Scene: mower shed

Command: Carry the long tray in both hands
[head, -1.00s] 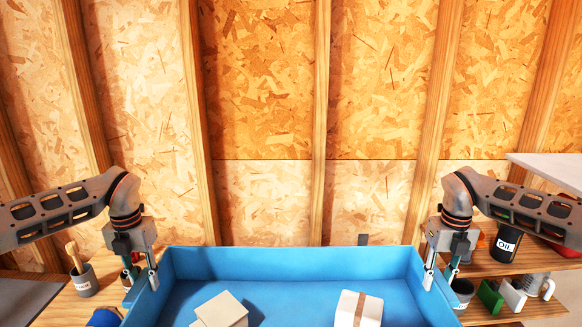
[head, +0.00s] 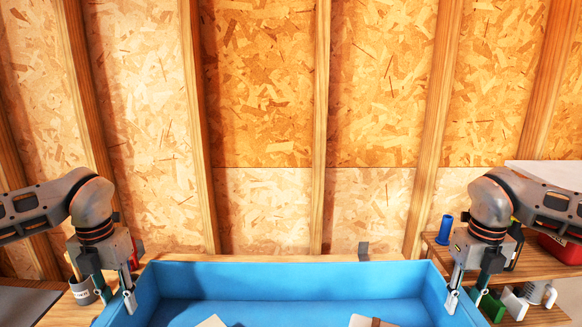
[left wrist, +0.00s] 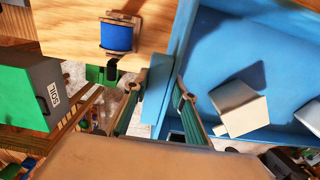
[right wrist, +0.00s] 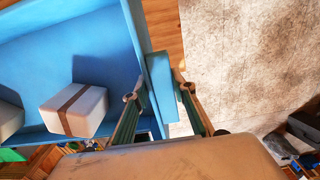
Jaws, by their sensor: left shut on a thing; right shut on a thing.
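The long blue tray (head: 290,275) spans the bottom of the head view, its near part cut off. My left gripper (head: 115,297) is shut on the tray's left end wall; the wall shows between its fingers in the left wrist view (left wrist: 158,88). My right gripper (head: 466,298) is shut on the right end wall, also seen in the right wrist view (right wrist: 160,82). Inside lie a plain pale box (left wrist: 240,108) and a white box with a brown band (right wrist: 75,108), apart from each other. Only their tops show in the head view.
A wooden wall (head: 265,90) stands behind. Wooden shelves (head: 550,262) at the right hold a blue cup (head: 445,228), a red bin (head: 563,248) and other items. A grey pot (head: 82,290) stands at the left. A green soil package (left wrist: 35,92) shows in the left wrist view.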

